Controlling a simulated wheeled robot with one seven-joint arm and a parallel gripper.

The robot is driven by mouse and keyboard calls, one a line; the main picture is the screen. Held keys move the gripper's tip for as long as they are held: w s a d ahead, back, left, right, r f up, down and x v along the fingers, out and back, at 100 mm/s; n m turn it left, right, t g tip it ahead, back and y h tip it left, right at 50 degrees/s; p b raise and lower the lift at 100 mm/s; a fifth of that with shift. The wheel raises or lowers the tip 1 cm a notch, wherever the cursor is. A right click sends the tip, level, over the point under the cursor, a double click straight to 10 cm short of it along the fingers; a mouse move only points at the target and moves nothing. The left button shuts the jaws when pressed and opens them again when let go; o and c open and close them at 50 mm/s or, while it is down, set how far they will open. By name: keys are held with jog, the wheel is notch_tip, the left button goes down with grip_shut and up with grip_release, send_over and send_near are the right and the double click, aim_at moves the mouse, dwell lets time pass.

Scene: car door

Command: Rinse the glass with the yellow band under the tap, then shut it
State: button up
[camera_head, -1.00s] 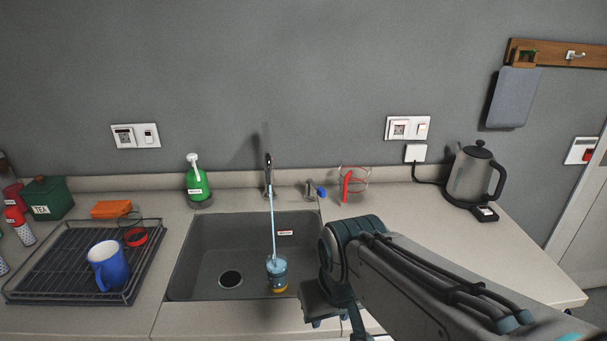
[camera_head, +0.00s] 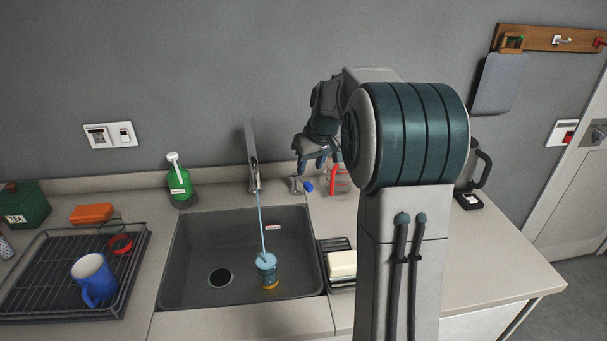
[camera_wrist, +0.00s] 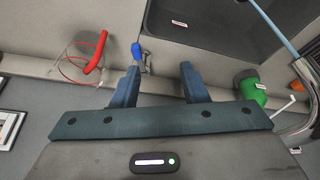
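The glass with the yellow band (camera_head: 267,271) stands in the sink, its yellow band low down. The tap (camera_head: 253,160) is running, and a stream of water falls onto the glass. A small valve with a blue handle (camera_head: 308,187) sits on the counter right of the tap; the blue handle also shows in the wrist view (camera_wrist: 137,51). My gripper (camera_head: 312,163) is above and close to this handle. In the wrist view my gripper (camera_wrist: 160,68) has its fingers apart with nothing between them. The blue handle lies just past the left fingertip; contact cannot be told.
A clear item with a red handle (camera_head: 334,180) stands right of the valve. A green bottle (camera_head: 179,184) stands left of the tap. A soap block (camera_head: 342,264) lies right of the sink (camera_head: 190,240). A blue mug (camera_head: 93,280) is on the left rack. My arm partly hides the kettle (camera_head: 483,165).

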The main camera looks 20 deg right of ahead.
send_near(309, 184)
jog(key=p+x, duration=0.4)
jog(key=x, duration=0.5)
jog(key=shift+w+a, duration=0.1)
grip_shut()
